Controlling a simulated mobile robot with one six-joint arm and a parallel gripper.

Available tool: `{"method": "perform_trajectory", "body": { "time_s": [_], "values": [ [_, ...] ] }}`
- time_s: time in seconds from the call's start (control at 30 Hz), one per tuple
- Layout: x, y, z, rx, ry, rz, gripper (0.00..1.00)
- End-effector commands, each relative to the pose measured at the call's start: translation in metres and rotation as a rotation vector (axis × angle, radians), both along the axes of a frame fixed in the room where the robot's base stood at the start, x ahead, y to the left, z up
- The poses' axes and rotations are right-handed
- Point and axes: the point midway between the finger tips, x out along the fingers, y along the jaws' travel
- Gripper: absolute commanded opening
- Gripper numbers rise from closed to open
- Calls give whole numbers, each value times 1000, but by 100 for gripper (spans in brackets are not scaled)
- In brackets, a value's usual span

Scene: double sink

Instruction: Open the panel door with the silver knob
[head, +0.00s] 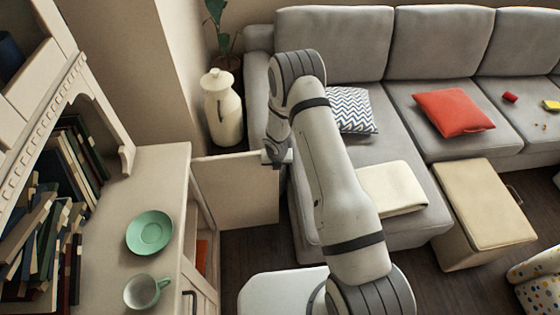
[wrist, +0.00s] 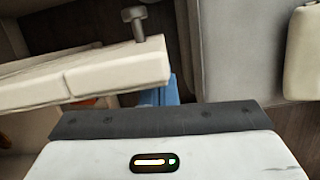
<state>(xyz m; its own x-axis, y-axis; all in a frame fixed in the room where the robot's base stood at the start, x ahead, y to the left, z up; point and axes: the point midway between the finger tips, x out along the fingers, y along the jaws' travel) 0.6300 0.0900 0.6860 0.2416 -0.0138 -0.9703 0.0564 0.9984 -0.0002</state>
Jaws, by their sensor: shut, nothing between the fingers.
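The panel door (head: 237,190) of the low cabinet stands swung open, sticking out to the right from the cabinet front. In the wrist view the door (wrist: 120,73) shows edge-on across the upper left. Its silver knob (wrist: 136,20) sticks out from the far face, near the door's free end. My gripper (head: 272,158) is at the free end of the door in the head view. It is shut and empty, apart from the knob. In the wrist view its blue fingertips (wrist: 165,92) show just past the door's near edge, partly hidden. I cannot tell whether they touch the door.
A green plate (head: 150,231) and green cup (head: 143,291) stand on the cabinet top. Books (head: 45,215) fill the shelf at left. A cream jug (head: 222,108) stands behind the door. The grey sofa (head: 400,130) is close on the right, with a tan ottoman (head: 480,205).

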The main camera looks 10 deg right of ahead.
Motion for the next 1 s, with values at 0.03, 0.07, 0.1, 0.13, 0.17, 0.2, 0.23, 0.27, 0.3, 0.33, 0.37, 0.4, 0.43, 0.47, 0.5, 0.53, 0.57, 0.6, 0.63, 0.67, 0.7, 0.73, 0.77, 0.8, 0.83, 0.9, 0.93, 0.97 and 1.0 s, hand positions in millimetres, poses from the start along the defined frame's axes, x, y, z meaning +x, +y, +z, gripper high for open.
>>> {"method": "perform_trajectory", "body": {
  "time_s": [0.03, 0.07, 0.1, 0.13, 0.17, 0.2, 0.23, 0.27, 0.3, 0.33, 0.37, 0.4, 0.43, 0.47, 0.5, 0.53, 0.57, 0.6, 0.63, 0.67, 0.7, 0.73, 0.77, 0.8, 0.83, 0.9, 0.93, 0.97, 1.0],
  "values": [
    [0, 0, 2, 0, 1, 7, 0],
    [0, 0, 1, 1, 1, 10, 0],
    [0, 0, 1, 0, 1, 13, 0],
    [0, 0, 1, 0, 1, 16, 0],
    [0, 0, 1, 0, 1, 16, 0],
    [1, 0, 0, 1, 1, 18, 0],
    [1, 0, 0, 1, 1, 19, 0],
    [1, -1, 0, 1, 1, 19, 0],
    [1, -1, 0, 0, 0, 19, 0],
    [1, -1, 0, 0, 0, 19, 0],
    [1, -2, 0, 0, 0, 17, 0],
    [1, -2, 0, 0, 0, 17, 0],
    [1, -3, 0, 0, 0, 16, 0],
    [1, -3, 0, 0, 0, 16, 0],
    [1, -4, 0, 0, 0, 14, 0],
    [2, -4, 0, 0, 0, 13, 0],
    [2, -5, 0, 0, 0, 13, 0],
    [2, -5, 0, 0, 0, 12, 0],
    [2, -5, 0, 0, 0, 11, 0],
    [2, -5, 0, 0, 0, 11, 0],
    [1, -5, -1, 0, 0, 11, 0],
    [1, -6, -1, 0, 0, 11, 0],
    [1, -6, -2, 0, 0, 10, 0],
    [0, -6, -2, 0, 0, 10, 0],
    [-1, -6, -3, -1, 0, 11, 0],
    [-4, -6, -4, -1, 0, 11, 0],
    [-5, -7, -5, -1, 0, 11, 0],
    [-7, -7, -6, 0, 0, 10, 0],
    [-10, -7, -6, 0, -1, 12, 0]
  ]
}}
